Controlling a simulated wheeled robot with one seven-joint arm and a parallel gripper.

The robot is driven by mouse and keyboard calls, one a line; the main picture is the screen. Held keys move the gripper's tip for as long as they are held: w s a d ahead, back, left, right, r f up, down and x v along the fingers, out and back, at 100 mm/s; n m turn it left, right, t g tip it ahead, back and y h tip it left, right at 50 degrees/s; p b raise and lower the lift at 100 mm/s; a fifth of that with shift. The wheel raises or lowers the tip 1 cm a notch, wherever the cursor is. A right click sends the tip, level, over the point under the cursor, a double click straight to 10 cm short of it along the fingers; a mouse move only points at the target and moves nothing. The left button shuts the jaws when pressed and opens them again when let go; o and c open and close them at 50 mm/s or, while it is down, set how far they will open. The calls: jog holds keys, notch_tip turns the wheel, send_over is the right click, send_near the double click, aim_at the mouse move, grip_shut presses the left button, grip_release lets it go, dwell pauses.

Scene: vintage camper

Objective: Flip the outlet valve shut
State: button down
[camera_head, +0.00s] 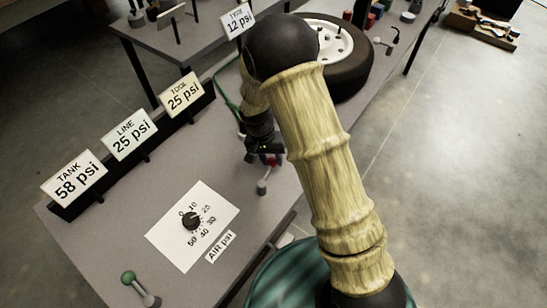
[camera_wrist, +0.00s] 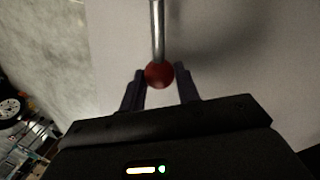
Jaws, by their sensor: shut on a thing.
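A valve lever with a red ball knob (camera_wrist: 159,74) shows in the wrist view, on a thin metal rod running up from the ball. My gripper (camera_wrist: 160,88) has one finger on each side of the red knob and is shut on it. In the head view my gripper (camera_head: 265,156) is low over the bench at the lever's knob end. The lever's small pale base (camera_head: 262,187) sits on the bench just below it. My arm and gripper hide part of the lever.
A green-knobbed lever (camera_head: 128,278) and a pressure dial (camera_head: 191,221) are on the bench (camera_head: 95,235). Signs read TANK 58 psi (camera_head: 75,180), LINE 25 psi (camera_head: 130,134) and TOOL 25 psi (camera_head: 184,96). A wheel (camera_head: 345,70) lies behind my arm.

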jog(key=shift+w+a, duration=0.1)
jog(key=shift+w, duration=0.05)
jog(key=a+n, duration=0.3)
jog(key=shift+w+n+t, duration=0.2)
jog(key=shift+n+t, duration=0.1)
jog(key=shift+t, duration=0.1)
jog(key=a+n, duration=0.1)
jog(key=n, duration=0.1)
jog(key=a+n, duration=0.1)
jog(key=shift+s+a+n+t, duration=0.25)
jog(key=shift+a+n+t, duration=0.05)
jog(key=shift+a, duration=0.05)
jog(key=a+n, duration=0.1)
jog(key=s+a+n+b, duration=0.1)
jog(key=n, duration=0.1)
jog(key=shift+s+a+n+t+y, duration=0.1)
jog(key=shift+a+n+t+y, duration=0.05)
jog(key=shift+n+t+y, duration=0.15)
jog(key=shift+s+a+r+n+y+b, duration=0.1)
jog(key=shift+s+a+n, duration=0.25)
jog(key=shift+n, duration=0.3)
jog(key=shift+s+a+f+n+y+b, duration=0.15)
jog(key=shift+s+a+n, duration=0.2)
jog(key=shift+n, duration=0.35)
jog(key=shift+s+a+r+n+y+b, duration=0.15)
jog(key=shift+s+a+n, duration=0.2)
jog(key=shift+n, duration=0.3)
